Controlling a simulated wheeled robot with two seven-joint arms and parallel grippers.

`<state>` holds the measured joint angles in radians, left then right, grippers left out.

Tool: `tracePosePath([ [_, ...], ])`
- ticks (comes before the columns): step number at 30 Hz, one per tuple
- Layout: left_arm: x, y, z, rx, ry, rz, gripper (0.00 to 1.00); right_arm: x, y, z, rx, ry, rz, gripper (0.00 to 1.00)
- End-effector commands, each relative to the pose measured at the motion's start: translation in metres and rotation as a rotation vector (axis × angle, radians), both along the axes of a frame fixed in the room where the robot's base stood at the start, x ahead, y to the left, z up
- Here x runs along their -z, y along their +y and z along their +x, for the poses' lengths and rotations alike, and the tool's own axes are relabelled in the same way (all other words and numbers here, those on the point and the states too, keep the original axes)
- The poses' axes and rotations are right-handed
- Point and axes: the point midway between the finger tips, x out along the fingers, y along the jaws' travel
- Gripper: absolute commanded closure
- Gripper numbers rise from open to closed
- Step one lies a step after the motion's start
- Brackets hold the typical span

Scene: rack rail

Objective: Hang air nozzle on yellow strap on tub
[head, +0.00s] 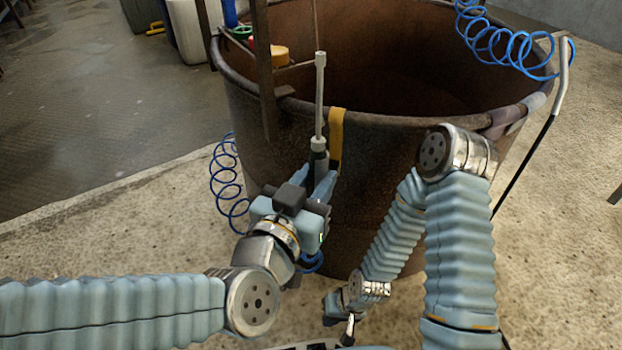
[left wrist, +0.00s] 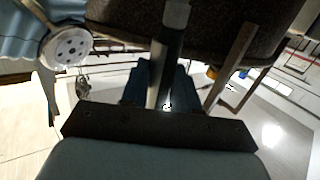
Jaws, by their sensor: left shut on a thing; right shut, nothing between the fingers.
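The air nozzle (head: 319,100) is a slim grey wand. It stands nearly upright, tip up, in front of the near wall of the rusty tub (head: 385,165). My left gripper (head: 319,178) is shut on its dark lower part; the wand also shows between the blue fingers in the left wrist view (left wrist: 165,70). The yellow strap (head: 336,138) hangs over the tub's near rim, just right of the nozzle. I cannot tell whether nozzle and strap touch. My right gripper (head: 344,322) is low near the floor in front of the tub, shut and empty.
A blue coiled hose (head: 228,185) hangs left of the tub. Another blue coil (head: 505,50) and a grey wand (head: 562,75) are at the tub's right rim. A rusty upright bar (head: 264,80) stands left of the nozzle. White containers (head: 187,30) stand behind left.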

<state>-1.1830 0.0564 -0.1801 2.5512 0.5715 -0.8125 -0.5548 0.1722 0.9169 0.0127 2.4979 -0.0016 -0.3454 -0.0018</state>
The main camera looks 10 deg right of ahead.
Motion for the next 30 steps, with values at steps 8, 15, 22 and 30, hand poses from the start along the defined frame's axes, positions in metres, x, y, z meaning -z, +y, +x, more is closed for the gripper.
tracePosePath([
  [8, 0.001, -0.012, 0.019, 0.001, -0.001, 0.0, 0.88, -0.01, 0.0, -0.001, -0.002, 0.002, 0.0, 1.0],
  [15, 0.001, -0.021, 0.036, 0.001, -0.001, 0.0, 0.88, -0.005, 0.0, 0.0, -0.001, 0.002, 0.0, 1.0],
  [22, 0.001, -0.029, 0.05, 0.001, -0.001, -0.001, 0.88, -0.003, 0.0, 0.0, 0.0, 0.001, 0.0, 1.0],
  [30, 0.001, -0.031, 0.053, 0.002, -0.001, -0.001, 0.88, -0.001, 0.0, 0.0, 0.0, 0.001, 0.0, 1.0],
])
